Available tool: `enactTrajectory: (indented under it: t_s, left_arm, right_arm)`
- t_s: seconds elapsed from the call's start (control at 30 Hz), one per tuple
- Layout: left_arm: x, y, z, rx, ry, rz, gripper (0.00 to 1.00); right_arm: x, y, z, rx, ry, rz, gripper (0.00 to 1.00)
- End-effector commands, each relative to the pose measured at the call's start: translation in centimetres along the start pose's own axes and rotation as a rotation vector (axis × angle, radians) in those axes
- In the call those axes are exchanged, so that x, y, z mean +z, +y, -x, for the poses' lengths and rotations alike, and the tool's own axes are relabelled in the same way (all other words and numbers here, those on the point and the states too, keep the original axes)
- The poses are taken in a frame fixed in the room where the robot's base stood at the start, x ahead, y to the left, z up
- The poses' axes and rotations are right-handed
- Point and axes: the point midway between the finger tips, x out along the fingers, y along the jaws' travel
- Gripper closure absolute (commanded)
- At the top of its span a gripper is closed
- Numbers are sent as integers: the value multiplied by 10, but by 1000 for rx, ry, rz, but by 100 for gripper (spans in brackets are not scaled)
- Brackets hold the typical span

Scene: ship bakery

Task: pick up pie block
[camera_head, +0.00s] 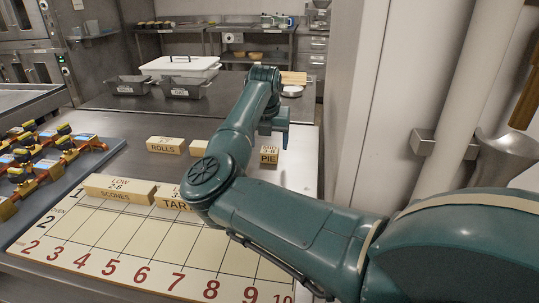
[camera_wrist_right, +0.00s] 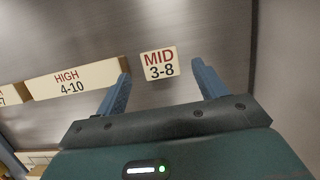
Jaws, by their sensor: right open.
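The pie block (camera_head: 269,157) is a small pale wooden block lettered PIE on its front, standing on the steel table near its right side. In the right wrist view its top (camera_wrist_right: 158,66) reads MID 3-8. My right gripper (camera_wrist_right: 160,76) is open, with the two blue fingers on either side of the block in that view and a gap to each. In the head view the right gripper (camera_head: 273,127) points down just above and behind the pie block, partly hidden by my arm. I cannot tell how high the fingertips are. My left gripper is not in view.
The HIGH 4-10 block (camera_wrist_right: 75,80) lies beside the left finger. The rolls block (camera_head: 165,146), scones block (camera_head: 117,188) and tarts block (camera_head: 172,203) stand nearby. A numbered board (camera_head: 130,240) lies in front. A wall panel (camera_head: 375,110) rises to the right.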

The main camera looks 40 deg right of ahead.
Motion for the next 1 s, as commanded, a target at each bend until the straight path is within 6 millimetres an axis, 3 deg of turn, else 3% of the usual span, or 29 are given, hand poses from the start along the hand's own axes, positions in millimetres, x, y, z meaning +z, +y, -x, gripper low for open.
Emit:
enactTrajectory:
  t_s: [0.2, 0.47, 1.0]
  left_arm:
    - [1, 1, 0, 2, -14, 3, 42]
    - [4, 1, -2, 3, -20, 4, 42]
    - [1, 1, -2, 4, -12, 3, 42]
  right_arm:
    - [-3, -2, -34, -2, 2, 1, 29]
    - [-2, -1, -40, 0, 0, 0, 29]
    - [-2, -1, -39, 0, 0, 0, 72]
